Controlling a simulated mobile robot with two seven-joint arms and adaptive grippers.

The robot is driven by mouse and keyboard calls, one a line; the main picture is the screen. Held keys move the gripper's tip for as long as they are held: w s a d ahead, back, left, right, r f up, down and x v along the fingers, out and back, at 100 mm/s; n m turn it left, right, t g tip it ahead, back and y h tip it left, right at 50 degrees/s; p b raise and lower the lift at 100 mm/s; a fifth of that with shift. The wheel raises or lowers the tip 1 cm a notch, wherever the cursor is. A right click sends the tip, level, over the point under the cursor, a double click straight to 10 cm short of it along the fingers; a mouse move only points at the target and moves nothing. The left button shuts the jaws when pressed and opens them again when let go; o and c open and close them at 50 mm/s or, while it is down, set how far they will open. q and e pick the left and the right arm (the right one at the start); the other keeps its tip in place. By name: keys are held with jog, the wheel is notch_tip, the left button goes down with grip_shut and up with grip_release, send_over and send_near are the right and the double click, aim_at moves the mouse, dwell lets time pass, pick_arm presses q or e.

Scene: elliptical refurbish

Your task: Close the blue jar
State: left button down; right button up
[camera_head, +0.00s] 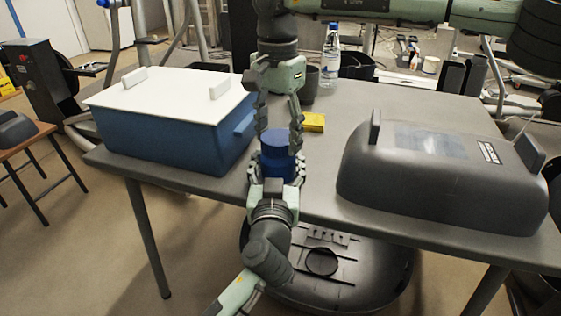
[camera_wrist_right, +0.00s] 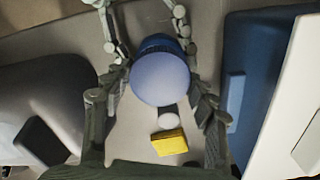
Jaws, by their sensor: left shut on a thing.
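The blue jar (camera_head: 277,165) stands upright near the front edge of the grey table in the head view. Its round, lighter blue top (camera_wrist_right: 160,78) faces the right wrist camera, with darker blue behind it. My left gripper (camera_head: 276,178) comes from below and is shut on the jar's body. My right gripper (camera_head: 279,134) points down from above, its fingers on either side of the jar's top. It also shows in the right wrist view (camera_wrist_right: 160,85). I cannot tell whether its fingertips press on the top. The seam between lid and jar is hidden.
A blue box (camera_head: 175,130) with a white lid (camera_head: 172,92) stands left on the table (camera_head: 330,140). A dark grey case (camera_head: 440,185) lies right. A yellow block (camera_head: 313,122), a dark cup (camera_head: 307,88) and a bottle (camera_head: 331,60) stand behind the jar.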

jog(key=c, duration=0.4)
jog(key=shift+o, duration=0.2)
jog(key=m, duration=1)
jog(key=shift+m, duration=0.3)
jog(key=m, duration=0.5)
jog(key=shift+f, duration=0.1)
jog(key=m, duration=0.6)
jog(key=o, duration=1.4)
jog(key=shift+c, duration=0.2)
notch_tip(320, 180, up, 12)
